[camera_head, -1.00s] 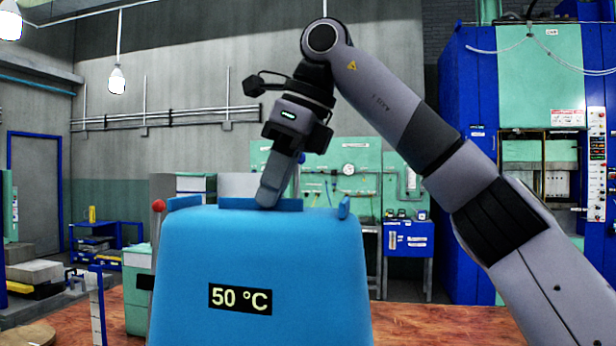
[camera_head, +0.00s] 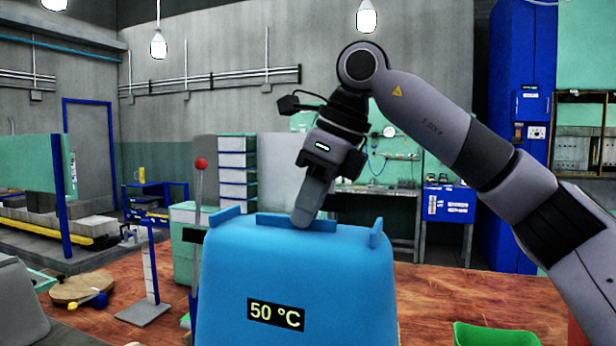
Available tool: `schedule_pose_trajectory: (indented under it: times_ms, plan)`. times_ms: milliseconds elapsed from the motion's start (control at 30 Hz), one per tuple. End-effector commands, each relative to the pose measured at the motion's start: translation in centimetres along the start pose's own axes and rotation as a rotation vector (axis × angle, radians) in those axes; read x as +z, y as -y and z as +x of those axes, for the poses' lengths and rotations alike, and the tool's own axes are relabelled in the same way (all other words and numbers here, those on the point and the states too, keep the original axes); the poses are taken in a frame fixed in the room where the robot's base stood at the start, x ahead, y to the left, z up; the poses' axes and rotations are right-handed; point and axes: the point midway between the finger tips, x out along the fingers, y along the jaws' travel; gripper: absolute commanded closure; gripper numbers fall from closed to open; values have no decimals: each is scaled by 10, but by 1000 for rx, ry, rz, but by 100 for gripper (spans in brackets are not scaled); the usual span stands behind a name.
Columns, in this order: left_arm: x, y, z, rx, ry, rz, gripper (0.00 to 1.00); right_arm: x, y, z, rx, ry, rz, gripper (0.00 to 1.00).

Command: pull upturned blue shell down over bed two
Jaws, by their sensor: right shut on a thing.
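The blue shell (camera_head: 300,265) is a large blue body with a "50 °C" label on its near face, standing at the middle front of the head view. Blue raised edges show along its top. My right gripper (camera_head: 304,218) reaches down from the right and is shut on the raised edge at the shell's top. Its fingertips are partly hidden at that edge. Bed two cannot be made out. My left gripper is not in view; a grey shape (camera_head: 18,305) stands at the lower left edge.
A lever with a red knob (camera_head: 201,164) stands just left of the shell. A white upright gauge (camera_head: 150,275) and a round wooden board (camera_head: 82,288) are further left. A green container (camera_head: 494,335) is at the lower right.

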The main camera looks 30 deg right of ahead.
Motion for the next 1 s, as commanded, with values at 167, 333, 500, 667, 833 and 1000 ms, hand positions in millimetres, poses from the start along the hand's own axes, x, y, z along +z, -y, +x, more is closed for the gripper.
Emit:
schedule_pose_trajectory:
  times_ms: [167, 333, 500, 667, 833, 1000]
  plan:
    - [0, 0, 0, 0, 0, 0, 57, -11, 0, 24, 0, 0, 1, 100]
    - [0, 0, 0, 0, 0, 0, 57, -20, 0, 45, 0, 1, 1, 100]
    - [10, 0, 8, 0, -4, 0, 57, -31, 0, 72, 0, 3, 1, 100]
    - [26, 0, 19, 0, -1, 0, 57, -40, 0, 94, 0, 3, 1, 100]
    - [42, 0, 31, 0, 0, 0, 57, -49, 0, 116, 0, 3, 1, 100]
    - [58, 0, 43, 0, 0, 0, 57, -58, 0, 137, 1, 3, 2, 100]
